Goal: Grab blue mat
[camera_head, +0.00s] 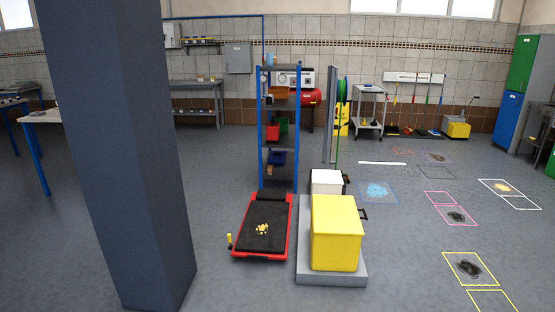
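No object that I can clearly make out as a blue mat shows in the head view. A light blue patch (377,191) lies on the floor inside a thin outline, right of the white box; I cannot tell whether it is a mat or a spill. A low red-framed platform (284,242) with a black padded top lies on the floor near the middle, with small yellow pieces (263,229) on it. Neither of my grippers is in view.
A thick grey pillar (122,150) blocks the left side. A yellow bin (337,232) stands on a grey base (304,268), with a white box (326,181) behind. A blue-framed shelf (262,130) stands behind the platform. Floor at right is open, with outlined dark patches.

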